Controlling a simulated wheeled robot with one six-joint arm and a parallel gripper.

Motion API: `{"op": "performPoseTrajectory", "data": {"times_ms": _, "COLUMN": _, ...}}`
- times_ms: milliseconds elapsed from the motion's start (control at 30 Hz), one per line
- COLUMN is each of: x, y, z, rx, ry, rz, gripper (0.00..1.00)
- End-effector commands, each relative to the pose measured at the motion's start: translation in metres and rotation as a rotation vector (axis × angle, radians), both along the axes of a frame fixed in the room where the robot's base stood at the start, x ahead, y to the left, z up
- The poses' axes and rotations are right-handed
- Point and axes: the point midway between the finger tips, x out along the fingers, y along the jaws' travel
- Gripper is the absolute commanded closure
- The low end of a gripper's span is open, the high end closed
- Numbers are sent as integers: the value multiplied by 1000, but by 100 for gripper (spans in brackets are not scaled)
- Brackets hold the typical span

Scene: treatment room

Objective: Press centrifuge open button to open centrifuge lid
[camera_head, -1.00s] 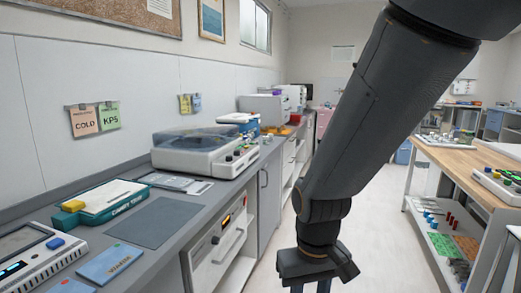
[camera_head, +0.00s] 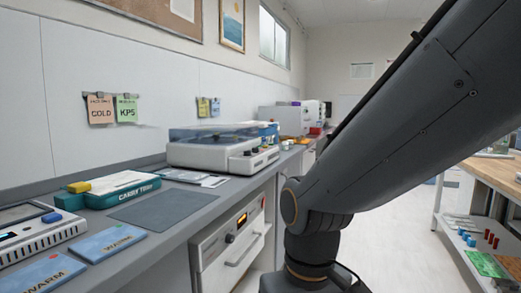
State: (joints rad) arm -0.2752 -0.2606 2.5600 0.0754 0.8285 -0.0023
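The centrifuge appears to be the white benchtop machine (camera_head: 205,157) with a see-through bluish lid (camera_head: 200,133), on the left counter. The lid lies down over the body, shut as far as I can tell. Its front panel (camera_head: 251,162), on the right end, carries dark knobs and small buttons; which one opens the lid is too small to tell.
The grey counter (camera_head: 195,215) also holds a teal-and-white case (camera_head: 118,190), a grey mat (camera_head: 160,207), blue cards (camera_head: 108,242) and a white device with a screen (camera_head: 35,232). An oven-like unit (camera_head: 228,245) is below. A wooden table (camera_head: 495,172) stands at right, with open floor between.

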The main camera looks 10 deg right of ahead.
Motion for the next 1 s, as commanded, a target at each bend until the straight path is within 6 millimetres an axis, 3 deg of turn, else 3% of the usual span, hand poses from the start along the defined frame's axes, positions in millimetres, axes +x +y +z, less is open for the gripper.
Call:
{"op": "performPoseTrajectory", "data": {"times_ms": 367, "x": 0, "y": 0, "z": 0, "rx": 0, "ry": 0, "rz": 0, "gripper": 69}}
{"op": "performPoseTrajectory", "data": {"times_ms": 567, "x": 0, "y": 0, "z": 0, "rx": 0, "ry": 0, "rz": 0, "gripper": 100}}
{"op": "performPoseTrajectory", "data": {"times_ms": 1000, "x": 0, "y": 0, "z": 0, "rx": 0, "ry": 0, "rz": 0, "gripper": 100}}
